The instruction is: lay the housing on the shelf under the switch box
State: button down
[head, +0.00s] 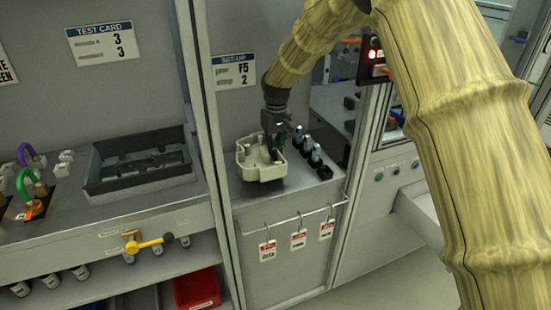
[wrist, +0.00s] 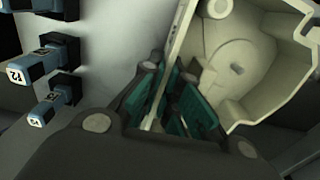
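The housing (head: 262,160) is a cream, open-topped casing with inner ribs, at the worktop's left in the head view. I cannot tell whether it rests on the worktop or hangs just above it. My gripper (head: 278,147) points down at its right rear side. In the wrist view, my gripper (wrist: 172,103) has its teal pads close together on either side of the housing's (wrist: 245,55) thin wall and looks shut on it. The fingers hide part of that wall. A dark box with red lights (head: 374,57), perhaps the switch box, is at upper right. I cannot make out a shelf under it.
A grey tray (head: 140,180) is on the left counter, beyond a post (head: 205,140). Tags hang from a front rail (head: 290,220).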

jog(key=shift+f, duration=1.6)
jog(key=c, duration=1.6)
grip_release()
jog(key=shift+f, duration=0.15)
jog(key=shift+c, duration=0.2)
jog(key=shift+d+r, duration=0.1)
jog(key=shift+r, duration=3.8)
